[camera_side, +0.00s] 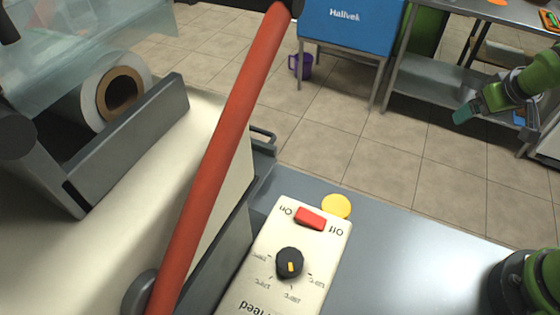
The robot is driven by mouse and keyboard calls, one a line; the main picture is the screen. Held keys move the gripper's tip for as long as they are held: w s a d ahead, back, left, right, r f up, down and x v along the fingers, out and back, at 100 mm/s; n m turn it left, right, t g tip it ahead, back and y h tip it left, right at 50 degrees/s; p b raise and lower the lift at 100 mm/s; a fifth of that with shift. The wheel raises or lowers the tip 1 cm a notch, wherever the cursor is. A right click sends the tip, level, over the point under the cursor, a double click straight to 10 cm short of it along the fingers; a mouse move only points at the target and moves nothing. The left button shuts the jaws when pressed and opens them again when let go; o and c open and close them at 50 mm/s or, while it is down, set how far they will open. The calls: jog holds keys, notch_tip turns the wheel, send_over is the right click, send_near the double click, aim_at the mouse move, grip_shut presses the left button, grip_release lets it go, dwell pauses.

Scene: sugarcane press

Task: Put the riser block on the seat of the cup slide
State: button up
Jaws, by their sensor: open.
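I cannot make out the riser block or the cup slide with its seat in the side view. My gripper (466,113) is at the upper right, with teal fingertips pointing left and down. It is small in the picture, and nothing shows held in it. It appears over the floor, beyond the grey worktop. The near machine and a long red bar cover much of the left and middle of the view.
The red bar (215,165) crosses diagonally in front. A control box (258,285) with red switch (310,218) and black knob (289,262) sits beside a yellow disc (336,206). A blue box (350,25) stands behind.

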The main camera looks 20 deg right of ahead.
jog(key=w+d+f+n+t, duration=0.1)
jog(key=w+d+f+n, duration=0.1)
jog(key=w+f+n, duration=0.3)
jog(key=n+g+y, duration=0.6)
jog(key=n+y, duration=0.9)
jog(key=y, duration=0.3)
send_near(346, 203)
jog(key=a, duration=0.1)
jog(key=a+f, duration=0.1)
jog(key=a, duration=0.1)
jog(key=shift+a, duration=0.3)
jog(key=shift+a+f, duration=0.2)
jog(key=shift+a, duration=0.8)
jog(key=shift+a+f, duration=0.2)
jog(key=shift+a, duration=0.85)
jog(key=shift+a+f, duration=0.15)
jog(key=shift+a, duration=0.85)
